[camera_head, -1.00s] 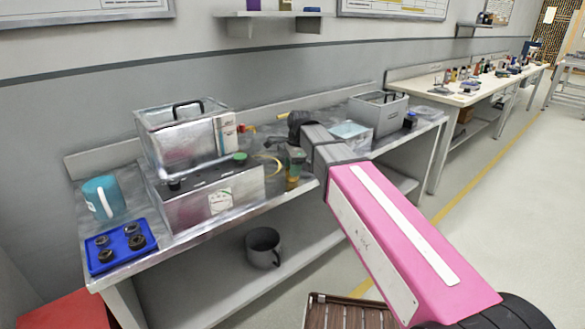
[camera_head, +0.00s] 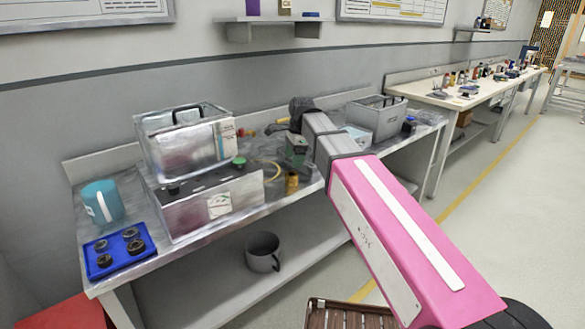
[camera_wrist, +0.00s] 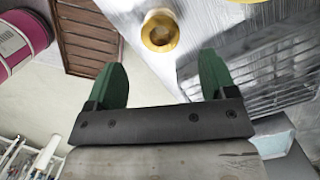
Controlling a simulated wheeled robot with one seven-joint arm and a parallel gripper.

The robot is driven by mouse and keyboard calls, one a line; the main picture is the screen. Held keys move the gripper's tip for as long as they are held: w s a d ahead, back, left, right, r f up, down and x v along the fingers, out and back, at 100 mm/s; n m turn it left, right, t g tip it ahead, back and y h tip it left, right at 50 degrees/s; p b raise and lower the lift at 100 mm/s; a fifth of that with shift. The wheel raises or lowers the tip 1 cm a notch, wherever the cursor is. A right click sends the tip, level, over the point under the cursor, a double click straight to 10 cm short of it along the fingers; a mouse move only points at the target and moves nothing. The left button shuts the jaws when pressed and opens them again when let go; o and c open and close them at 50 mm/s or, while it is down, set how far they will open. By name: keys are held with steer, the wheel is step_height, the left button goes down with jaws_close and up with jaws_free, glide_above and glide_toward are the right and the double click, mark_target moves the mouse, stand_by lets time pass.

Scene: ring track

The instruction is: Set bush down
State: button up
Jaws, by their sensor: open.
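The bush (camera_head: 292,181) is a small brass-coloured cylinder standing upright on the metal workbench (camera_head: 314,184), near its front edge. In the wrist view the bush (camera_wrist: 160,31) shows its round, hollow end, near the bench edge. My gripper (camera_head: 297,158) is above and slightly behind the bush in the head view. In the wrist view the green fingers of my gripper (camera_wrist: 166,72) are spread wide with nothing between them. The bush lies beyond the fingertips, apart from them.
A metal box (camera_head: 210,205) carries a water bath (camera_head: 185,145) left of the bush. A blue tray (camera_head: 97,268) with several dark rings and a teal mug (camera_head: 102,202) are farther left. A grey bin (camera_head: 380,120) is behind right. A grey pot (camera_head: 262,252) sits on the lower shelf.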

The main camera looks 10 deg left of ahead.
step_height(320, 180, up, 6)
steer(key=shift+w+d, duration=0.25)
steer(key=shift+d, duration=0.2)
steer(key=shift+s, duration=0.1)
